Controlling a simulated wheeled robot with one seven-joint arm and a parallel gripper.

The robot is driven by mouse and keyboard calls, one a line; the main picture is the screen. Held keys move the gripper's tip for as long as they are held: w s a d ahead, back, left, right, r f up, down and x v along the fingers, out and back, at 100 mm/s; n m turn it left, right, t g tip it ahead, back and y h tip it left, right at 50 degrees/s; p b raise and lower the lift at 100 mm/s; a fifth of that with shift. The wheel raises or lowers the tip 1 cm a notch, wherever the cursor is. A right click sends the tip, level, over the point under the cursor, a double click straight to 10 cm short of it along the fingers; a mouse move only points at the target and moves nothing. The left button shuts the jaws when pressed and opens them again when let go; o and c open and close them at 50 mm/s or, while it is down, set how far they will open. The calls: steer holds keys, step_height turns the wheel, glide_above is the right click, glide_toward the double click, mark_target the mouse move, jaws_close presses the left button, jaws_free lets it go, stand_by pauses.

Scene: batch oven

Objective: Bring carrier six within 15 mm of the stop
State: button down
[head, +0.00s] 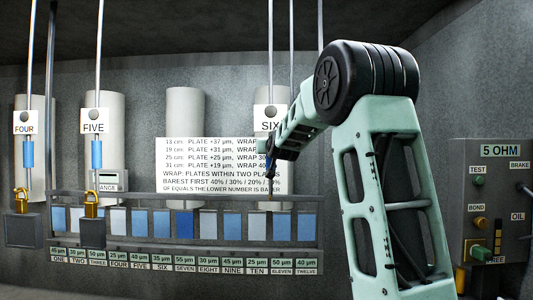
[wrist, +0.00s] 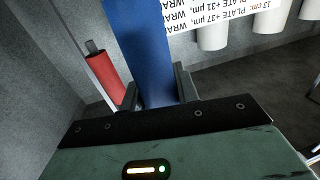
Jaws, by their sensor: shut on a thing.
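The sign reading SIX (head: 266,118) hangs on a thin rod at the centre of the head view, partly covered by my arm. My gripper (head: 270,168) is just below that sign. In the wrist view my gripper (wrist: 157,92) is shut on a flat blue piece (wrist: 143,45), which runs up out of the frame between the fingers. My gripper hides most of what hangs under the SIX sign. I cannot make out the stop or its distance from carrier six.
Carriers FOUR (head: 26,122) and FIVE (head: 95,122) hang at left with padlocks and dark blocks. A rack of blue plates (head: 185,224) stands below. A control box (head: 497,200) is at right. A red cylinder (wrist: 95,75) is left of the blue piece.

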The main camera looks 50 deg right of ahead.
steer(key=shift+s+d, duration=0.15)
steer(key=shift+d, duration=0.05)
steer(key=c, duration=1.1)
jaws_free()
steer(key=shift+o, duration=0.2)
steer(key=shift+a, duration=0.1)
steer(key=shift+s+a, duration=0.25)
steer(key=b+v, duration=0.1)
steer(key=v, duration=1.5)
steer(key=shift+s, duration=0.25)
steer(key=shift+a, duration=0.1)
